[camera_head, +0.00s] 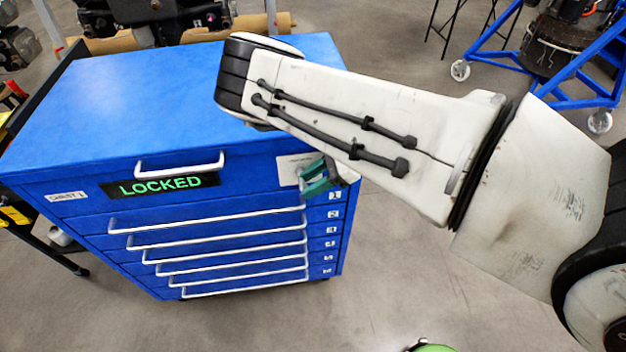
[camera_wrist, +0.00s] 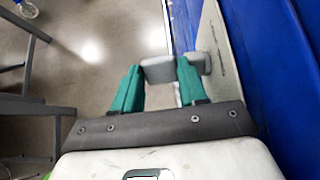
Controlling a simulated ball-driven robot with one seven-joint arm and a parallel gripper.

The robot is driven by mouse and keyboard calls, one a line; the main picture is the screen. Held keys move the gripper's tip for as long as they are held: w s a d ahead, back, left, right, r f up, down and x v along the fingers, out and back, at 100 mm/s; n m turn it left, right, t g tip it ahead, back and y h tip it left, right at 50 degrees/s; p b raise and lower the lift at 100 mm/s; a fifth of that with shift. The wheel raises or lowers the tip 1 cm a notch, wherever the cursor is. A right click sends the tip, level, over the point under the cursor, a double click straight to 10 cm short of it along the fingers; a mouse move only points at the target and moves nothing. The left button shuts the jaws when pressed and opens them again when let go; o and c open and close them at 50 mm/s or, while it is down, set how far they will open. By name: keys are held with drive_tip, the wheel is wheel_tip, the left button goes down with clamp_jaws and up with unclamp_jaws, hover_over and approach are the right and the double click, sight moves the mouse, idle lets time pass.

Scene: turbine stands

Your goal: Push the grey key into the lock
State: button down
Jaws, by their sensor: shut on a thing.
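The grey key (camera_wrist: 157,70) shows in the wrist view as a smooth block between my green fingertips. My gripper (camera_wrist: 160,74) is shut on it. A second grey piece (camera_wrist: 203,62) shows just past the right finger, against a pale plate (camera_wrist: 213,35) on the blue chest; I cannot tell if it is the key's far end or the lock. In the head view my gripper (camera_head: 317,180) is at the chest's upper right front corner, beside the pale plate (camera_head: 288,168). My arm hides part of this area, and the key cannot be made out there. How deep the key sits is unclear.
The blue tool chest (camera_head: 130,95) has a sign (camera_head: 160,186) reading LOCKED in green and several drawers with white handles. A blue wheeled stand (camera_head: 497,58) is at the upper right. The grey floor (camera_head: 420,270) right of the chest is mostly clear.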

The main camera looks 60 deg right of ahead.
drive_tip(key=shift+w+d+r, duration=0.1)
drive_tip(key=shift+w+d, duration=0.25)
drive_tip(key=c, duration=0.7)
unclamp_jaws()
drive_tip(key=shift+d, duration=0.15)
drive_tip(key=shift+c, duration=0.2)
drive_tip(key=o, duration=0.4)
drive_tip(key=shift+c, duration=0.2)
